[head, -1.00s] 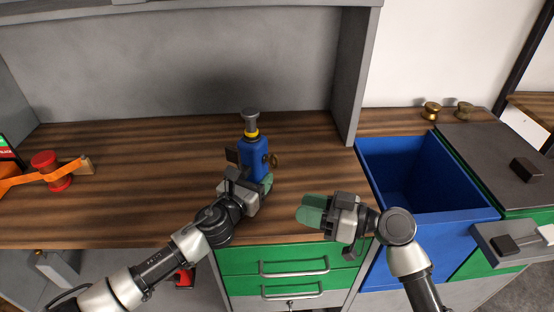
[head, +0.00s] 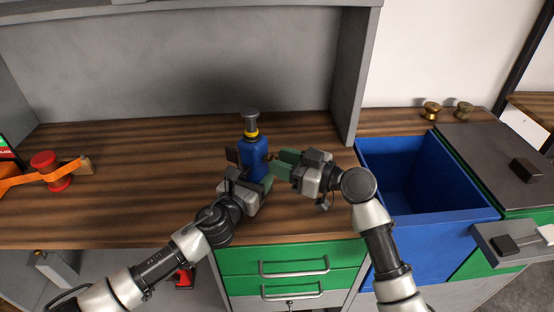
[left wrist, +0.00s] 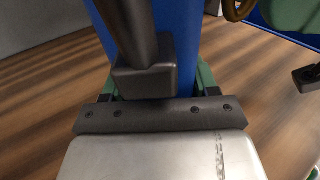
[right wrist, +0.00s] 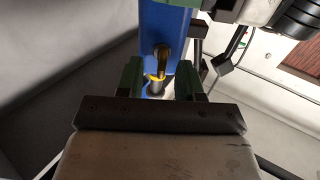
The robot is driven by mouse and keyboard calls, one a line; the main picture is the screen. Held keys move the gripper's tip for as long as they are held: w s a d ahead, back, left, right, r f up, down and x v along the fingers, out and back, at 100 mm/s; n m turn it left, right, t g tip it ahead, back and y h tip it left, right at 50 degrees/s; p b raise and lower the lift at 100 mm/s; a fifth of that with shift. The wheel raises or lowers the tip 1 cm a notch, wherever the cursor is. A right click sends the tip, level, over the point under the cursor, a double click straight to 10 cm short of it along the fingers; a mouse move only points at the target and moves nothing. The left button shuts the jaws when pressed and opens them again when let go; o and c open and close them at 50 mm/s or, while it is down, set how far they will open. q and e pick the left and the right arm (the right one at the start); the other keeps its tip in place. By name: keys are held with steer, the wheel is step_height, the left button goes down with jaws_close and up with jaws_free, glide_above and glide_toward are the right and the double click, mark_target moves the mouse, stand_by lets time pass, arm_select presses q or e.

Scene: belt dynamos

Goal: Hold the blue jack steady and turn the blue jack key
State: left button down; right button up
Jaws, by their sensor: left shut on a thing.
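The blue jack (head: 253,160) stands upright on the wooden worktop, with a yellow collar and a grey top. My left gripper (head: 254,184) is shut on the jack's lower body from the front; the blue body also fills the gap between its fingers in the left wrist view (left wrist: 181,55). The brass jack key (right wrist: 162,58) sticks out of the jack's right side and also shows in the left wrist view (left wrist: 238,9). My right gripper (head: 283,163) is beside the key, open, its green fingers apart on either side of it in the right wrist view. In the head view these fingers mostly hide the key.
A blue bin (head: 425,210) stands open at the right, below two brass knobs (head: 432,109). A red spool with an orange strap (head: 50,170) lies at the far left. Green drawers (head: 290,262) are below the worktop. The worktop behind the jack is clear.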

steer(key=shift+x, duration=0.8)
steer(key=shift+c, duration=0.4)
jaws_close()
